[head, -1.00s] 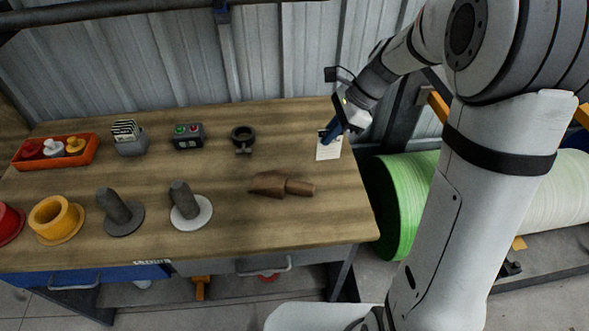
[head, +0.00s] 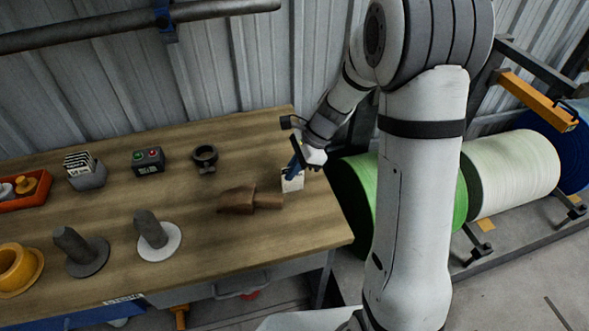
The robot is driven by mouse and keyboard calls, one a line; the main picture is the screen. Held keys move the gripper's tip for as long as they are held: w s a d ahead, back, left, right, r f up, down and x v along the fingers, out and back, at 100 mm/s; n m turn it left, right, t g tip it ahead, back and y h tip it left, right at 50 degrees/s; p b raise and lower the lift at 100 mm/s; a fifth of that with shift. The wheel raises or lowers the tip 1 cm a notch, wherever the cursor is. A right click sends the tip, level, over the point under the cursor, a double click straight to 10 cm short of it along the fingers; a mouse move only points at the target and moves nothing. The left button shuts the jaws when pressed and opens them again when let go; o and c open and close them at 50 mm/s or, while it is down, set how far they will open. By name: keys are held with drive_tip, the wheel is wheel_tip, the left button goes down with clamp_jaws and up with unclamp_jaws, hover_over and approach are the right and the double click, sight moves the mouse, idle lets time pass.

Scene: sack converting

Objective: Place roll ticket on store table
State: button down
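The roll ticket (head: 291,185) is a small white card at the right end of the wooden store table (head: 200,235). My gripper (head: 293,171), with dark blue fingers, reaches down from the upper right and is shut on the card's upper part. The fingers hide part of the card. The card is at or just above the tabletop; I cannot tell whether it touches the wood.
A brown scoop-like tool (head: 237,200) lies just left of the card. A dark ring clamp (head: 204,157), button box (head: 148,160), card holder (head: 85,172) and spindles (head: 152,232) stand further left. A green roll (head: 352,190) stands beyond the table's right edge.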

drive_tip(key=shift+f, duration=0.1)
drive_tip(key=c, duration=2.1)
unclamp_jaws()
drive_tip(key=o, duration=0.4)
drive_tip(key=v, duration=1.1)
drive_tip(key=s+d+r+n+t+h, duration=0.1)
drive_tip(key=s+d+n+h, duration=0.1)
drive_tip(key=s+n, duration=0.3)
drive_tip(key=s+d+r+n+t+h, duration=0.1)
drive_tip(key=s+r+n+h, duration=0.1)
drive_tip(key=s+n, duration=0.3)
drive_tip(key=s+d+r+n+t+h, duration=0.1)
drive_tip(key=s+n, duration=0.4)
drive_tip(key=s, duration=0.5)
drive_tip(key=shift+d+r+n+t+h, duration=0.4)
drive_tip(key=shift+d+r, duration=0.1)
drive_tip(key=shift+d, duration=0.35)
